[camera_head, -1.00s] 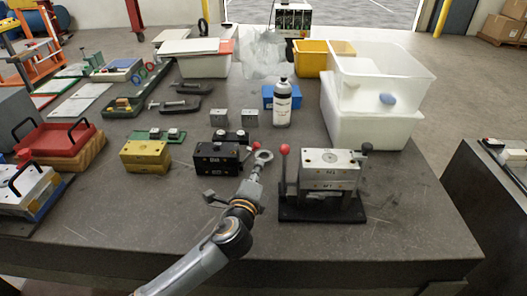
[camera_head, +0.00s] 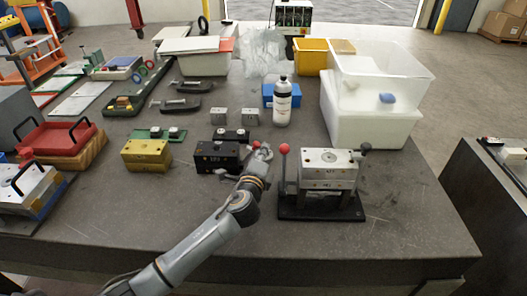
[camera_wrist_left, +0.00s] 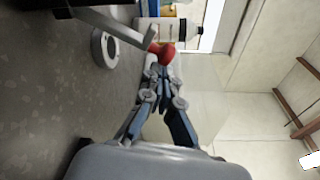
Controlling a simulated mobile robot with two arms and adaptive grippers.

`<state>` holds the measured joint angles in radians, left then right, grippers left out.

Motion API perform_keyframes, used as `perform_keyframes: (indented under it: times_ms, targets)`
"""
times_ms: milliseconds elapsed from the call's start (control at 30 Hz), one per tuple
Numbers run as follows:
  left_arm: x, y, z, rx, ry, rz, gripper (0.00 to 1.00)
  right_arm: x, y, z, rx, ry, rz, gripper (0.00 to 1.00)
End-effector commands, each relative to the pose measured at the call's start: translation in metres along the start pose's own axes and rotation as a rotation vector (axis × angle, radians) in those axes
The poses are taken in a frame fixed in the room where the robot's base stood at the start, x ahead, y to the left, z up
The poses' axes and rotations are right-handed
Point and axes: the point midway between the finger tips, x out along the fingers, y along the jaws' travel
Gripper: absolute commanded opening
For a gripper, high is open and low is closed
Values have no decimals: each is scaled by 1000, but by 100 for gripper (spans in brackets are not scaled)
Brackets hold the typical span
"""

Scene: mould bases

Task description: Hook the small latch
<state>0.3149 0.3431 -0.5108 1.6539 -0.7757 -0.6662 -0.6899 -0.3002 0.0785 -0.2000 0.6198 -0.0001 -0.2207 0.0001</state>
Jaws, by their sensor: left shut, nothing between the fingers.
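A small dark mould base (camera_head: 217,157) stands on the table left of centre. At its right side a lever ends in a red knob (camera_head: 256,146). My left gripper (camera_head: 260,155) is shut and empty, its fingertips close to this knob. In the left wrist view the red knob (camera_wrist_left: 162,53) is on a grey lever (camera_wrist_left: 115,27) just beyond the shut fingertips (camera_wrist_left: 157,76); I cannot tell whether they touch. A larger silver mould base (camera_head: 327,170) on a black plate stands to the right with its own red-knobbed lever (camera_head: 284,168). My right gripper is not in view.
A yellow block (camera_head: 147,155) stands left of the dark base. A white bottle (camera_head: 282,103), a blue box (camera_head: 268,95) and white bins (camera_head: 365,130) are behind. A grey ring (camera_wrist_left: 104,48) lies near the lever.

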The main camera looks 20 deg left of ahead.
Motion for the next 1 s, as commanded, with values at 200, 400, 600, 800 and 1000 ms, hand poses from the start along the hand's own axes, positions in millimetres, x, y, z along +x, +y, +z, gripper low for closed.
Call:
perform_keyframes:
  times_ms: [200, 400, 600, 800, 1000]
  targets:
    - [-1, -1, 4, -47, 1, -8, 0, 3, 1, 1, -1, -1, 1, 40]
    - [-1, -2, 7, -75, 0, -14, 0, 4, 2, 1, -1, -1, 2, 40]
    - [-3, -4, 13, -134, -1, -25, 0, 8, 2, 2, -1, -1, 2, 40]
    - [-5, -6, 24, -250, -1, -47, 0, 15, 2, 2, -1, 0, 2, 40]
    - [-8, -7, 39, -388, -1, -72, 0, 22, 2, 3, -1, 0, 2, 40]
